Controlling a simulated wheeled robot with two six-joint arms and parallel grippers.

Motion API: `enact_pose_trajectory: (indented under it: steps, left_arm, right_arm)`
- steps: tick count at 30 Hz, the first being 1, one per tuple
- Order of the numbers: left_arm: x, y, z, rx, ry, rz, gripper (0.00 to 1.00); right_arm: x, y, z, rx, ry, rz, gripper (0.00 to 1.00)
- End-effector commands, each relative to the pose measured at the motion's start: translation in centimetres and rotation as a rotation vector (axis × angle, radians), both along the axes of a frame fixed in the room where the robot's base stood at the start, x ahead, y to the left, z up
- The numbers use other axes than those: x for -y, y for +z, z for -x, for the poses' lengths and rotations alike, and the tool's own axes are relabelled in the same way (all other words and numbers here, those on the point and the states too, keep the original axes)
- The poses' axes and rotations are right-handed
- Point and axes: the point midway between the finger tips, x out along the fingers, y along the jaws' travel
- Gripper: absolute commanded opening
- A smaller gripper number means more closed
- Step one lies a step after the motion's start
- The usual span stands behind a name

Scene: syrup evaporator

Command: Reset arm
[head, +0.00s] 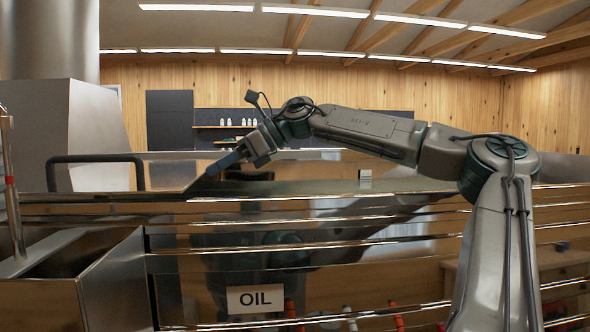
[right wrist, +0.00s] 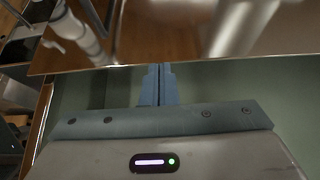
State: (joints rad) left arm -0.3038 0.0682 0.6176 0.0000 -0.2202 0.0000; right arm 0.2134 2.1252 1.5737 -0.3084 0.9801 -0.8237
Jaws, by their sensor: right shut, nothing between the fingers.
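My right arm (head: 372,130) comes in from the right and stretches left over the evaporator (head: 300,209). My right gripper (head: 214,170) is at the left end of this arm, low over the evaporator's top, close to a shiny metal panel. The right wrist view shows its two blue-grey fingers (right wrist: 159,82) together with nothing between them. Their tips are near the edge of a shiny metal surface (right wrist: 180,40); I cannot tell whether they touch it. My left gripper is not in view.
A dark bar handle (head: 95,159) and a grey metal housing (head: 85,125) stand at the left. A small white block (head: 365,175) is on the top surface beneath my arm. A sign reading OIL (head: 256,299) is on the front. Shelves (head: 225,126) are at the back wall.

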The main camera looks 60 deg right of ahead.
Motion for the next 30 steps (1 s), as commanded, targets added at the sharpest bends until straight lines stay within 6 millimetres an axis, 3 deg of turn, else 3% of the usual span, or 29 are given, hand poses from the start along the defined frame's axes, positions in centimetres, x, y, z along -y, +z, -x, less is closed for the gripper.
enact_pose_trajectory:
  steps: [6, 15, 30]
  left_arm:
    - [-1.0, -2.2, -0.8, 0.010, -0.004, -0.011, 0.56]
    - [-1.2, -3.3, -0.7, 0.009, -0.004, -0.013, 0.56]
    - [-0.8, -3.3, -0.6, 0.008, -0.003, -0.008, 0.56]
  right_arm:
    - [2.5, 1.8, 3.1, 0.008, -0.003, -0.001, 0.00]
    - [5.1, 4.3, 6.3, 0.005, -0.002, -0.002, 0.00]
    - [5.4, 4.7, 6.8, 0.004, -0.001, -0.003, 0.00]
